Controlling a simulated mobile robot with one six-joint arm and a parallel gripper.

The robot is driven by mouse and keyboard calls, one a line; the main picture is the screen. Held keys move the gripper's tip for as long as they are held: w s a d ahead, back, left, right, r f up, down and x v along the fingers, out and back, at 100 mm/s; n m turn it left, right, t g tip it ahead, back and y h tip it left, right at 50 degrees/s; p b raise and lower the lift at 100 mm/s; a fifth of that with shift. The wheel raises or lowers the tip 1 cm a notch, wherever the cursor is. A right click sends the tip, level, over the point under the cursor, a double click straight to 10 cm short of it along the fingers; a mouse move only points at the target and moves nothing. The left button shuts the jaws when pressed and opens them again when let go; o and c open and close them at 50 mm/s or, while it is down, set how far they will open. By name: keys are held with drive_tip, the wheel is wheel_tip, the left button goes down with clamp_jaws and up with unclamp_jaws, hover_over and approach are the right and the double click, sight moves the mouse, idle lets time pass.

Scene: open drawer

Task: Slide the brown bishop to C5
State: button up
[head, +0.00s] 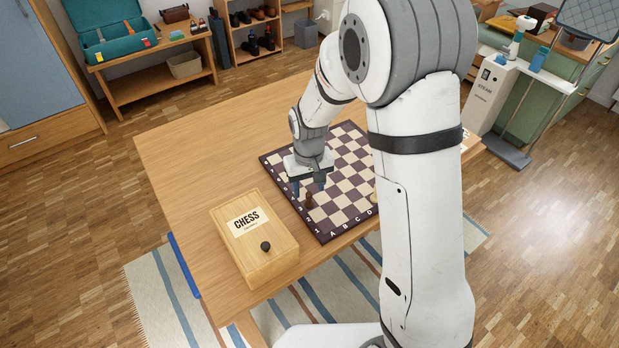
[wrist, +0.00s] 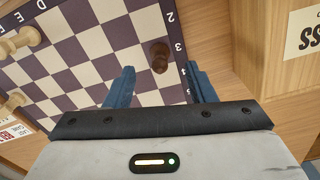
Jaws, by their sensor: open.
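The brown bishop (head: 309,201) stands upright on the chessboard (head: 341,215), close to its left edge. In the wrist view, the bishop (wrist: 160,57) is beside the edge number 3, in the outermost column of squares. My gripper (head: 309,188) is open and points down above the board at the bishop. In the wrist view, its two fingers (wrist: 160,82) are spread on either side of the bishop's line, with nothing between them touching. Square C5 is not clearly readable; my gripper covers part of that area of the board.
Pale chess pieces (wrist: 24,40) stand at the board's far side in the wrist view; one pale piece (head: 374,197) shows beside my arm.

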sight(309, 191)
wheel_tip(309, 191, down, 5)
drive_tip(key=shift+r, duration=0.1)
drive_tip(key=shift+c, duration=0.4)
